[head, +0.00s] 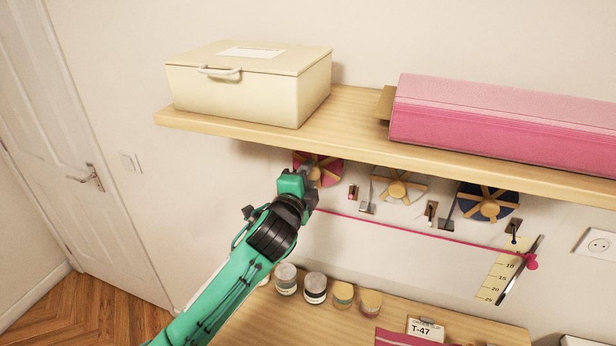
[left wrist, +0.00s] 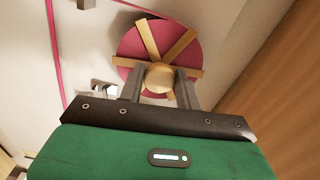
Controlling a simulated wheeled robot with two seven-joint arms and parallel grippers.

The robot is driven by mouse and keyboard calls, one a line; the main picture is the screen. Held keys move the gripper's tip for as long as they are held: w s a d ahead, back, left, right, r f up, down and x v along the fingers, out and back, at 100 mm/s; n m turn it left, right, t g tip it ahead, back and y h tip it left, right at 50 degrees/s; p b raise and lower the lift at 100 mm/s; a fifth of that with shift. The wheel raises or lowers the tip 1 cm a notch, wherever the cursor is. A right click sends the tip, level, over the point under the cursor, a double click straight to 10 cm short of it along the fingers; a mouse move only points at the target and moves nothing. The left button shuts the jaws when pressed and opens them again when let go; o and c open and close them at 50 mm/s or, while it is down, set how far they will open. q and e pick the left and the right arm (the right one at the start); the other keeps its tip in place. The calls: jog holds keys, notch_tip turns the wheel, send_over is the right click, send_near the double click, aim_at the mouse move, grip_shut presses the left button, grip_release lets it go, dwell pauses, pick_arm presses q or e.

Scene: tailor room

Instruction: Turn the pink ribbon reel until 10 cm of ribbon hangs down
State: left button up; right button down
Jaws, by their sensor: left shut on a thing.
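The pink ribbon reel (head: 328,172) is on the wall under the shelf, partly hidden behind my left gripper (head: 294,186). In the left wrist view the pink reel (left wrist: 196,51) shows wooden spokes and a round wooden knob (left wrist: 160,76) at its centre. The fingers of my left gripper (left wrist: 159,88) stand on both sides of this knob and are shut on it. A thin pink strip (head: 420,233) runs from near the gripper across the wall to a pink round end beside a pale scale (head: 497,278). I cannot tell how much ribbon hangs. My right gripper is not in view.
A wooden shelf (head: 345,125) with a cream box (head: 245,90) and a pink roll or case (head: 500,125) overhangs the reels. Several small jars (head: 315,289) stand on the table below.

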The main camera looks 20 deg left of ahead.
pick_arm(q)
jog(key=o, duration=0.9)
jog(key=shift+s, duration=0.2)
jog(key=s+b, duration=0.1)
jog(key=s, duration=0.3)
jog(key=s+b, duration=0.2)
jog(key=s, duration=0.3)
jog(key=s+b, duration=0.2)
jog(key=s, duration=0.2)
jog(key=shift+s+a, duration=0.15)
jog(key=shift+a, duration=0.1)
